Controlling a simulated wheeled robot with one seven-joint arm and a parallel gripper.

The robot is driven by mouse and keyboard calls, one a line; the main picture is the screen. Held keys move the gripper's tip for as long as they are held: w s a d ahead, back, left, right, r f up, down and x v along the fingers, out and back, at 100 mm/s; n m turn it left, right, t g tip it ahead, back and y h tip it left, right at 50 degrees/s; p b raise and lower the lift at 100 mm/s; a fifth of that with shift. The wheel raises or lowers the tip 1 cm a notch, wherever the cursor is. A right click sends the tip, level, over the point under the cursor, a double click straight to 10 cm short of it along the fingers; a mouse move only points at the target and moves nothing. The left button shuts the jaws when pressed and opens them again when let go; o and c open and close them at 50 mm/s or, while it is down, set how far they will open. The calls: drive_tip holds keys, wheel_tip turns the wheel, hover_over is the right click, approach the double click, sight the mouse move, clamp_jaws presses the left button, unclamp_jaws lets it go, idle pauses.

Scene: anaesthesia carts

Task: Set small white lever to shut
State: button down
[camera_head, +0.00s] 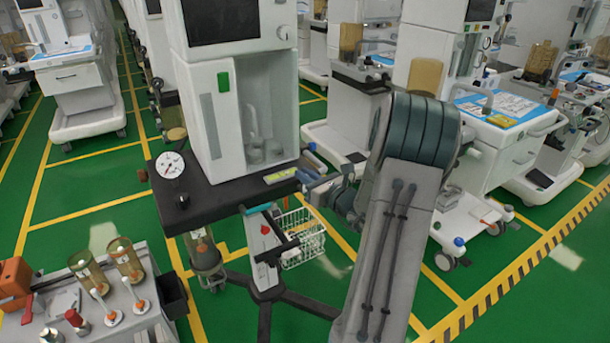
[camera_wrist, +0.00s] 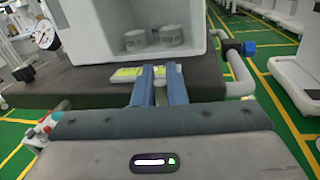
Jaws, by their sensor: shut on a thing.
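The small white lever (camera_wrist: 160,94) shows as a pale piece between the two blue fingers of my gripper (camera_wrist: 160,76) in the wrist view. My gripper is shut on it at the front edge of the dark cart top (camera_wrist: 85,80). A pale plate with yellow-green labels (camera_wrist: 127,72) lies just beyond the fingertips, partly hidden by them. In the head view the yellow-green label (camera_head: 280,175) is on the dark top's right front corner, with my gripper (camera_head: 307,178) beside it. The lever cannot be made out there, and its exact angle is unclear.
The white cabinet (camera_head: 230,110) stands on the dark top, with a round gauge (camera_head: 170,165) at left. A wire basket (camera_head: 303,240) hangs below. A pipe with a blue knob (camera_wrist: 248,48) is right of my gripper. Other carts stand around; green floor is free between them.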

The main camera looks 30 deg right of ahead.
drive_tip(key=shift+s+d+f+m+t+h+p, duration=0.15)
drive_tip(key=shift+d+m+p, duration=0.3)
drive_tip(key=shift+m, duration=0.4)
drive_tip(key=shift+w+d+f+m+t+h+p, duration=0.1)
drive_tip(key=shift+d+m+p, duration=0.2)
drive_tip(key=shift+m+p, duration=0.45)
drive_tip(key=shift+s+d+f+m+t+h+p, duration=0.15)
drive_tip(key=shift+d+m+p, duration=0.2)
drive_tip(key=shift+m, duration=0.65)
drive_tip(key=shift+w+d, duration=0.1)
drive_tip(key=c, duration=1.6)
unclamp_jaws()
drive_tip(key=s, duration=0.4)
drive_tip(key=s+d+f, duration=0.1)
drive_tip(key=s, duration=0.8)
drive_tip(key=shift+s+d+f+b, duration=0.15)
drive_tip(key=shift+s+d+b, duration=0.15)
drive_tip(key=shift+s+b, duration=0.05)
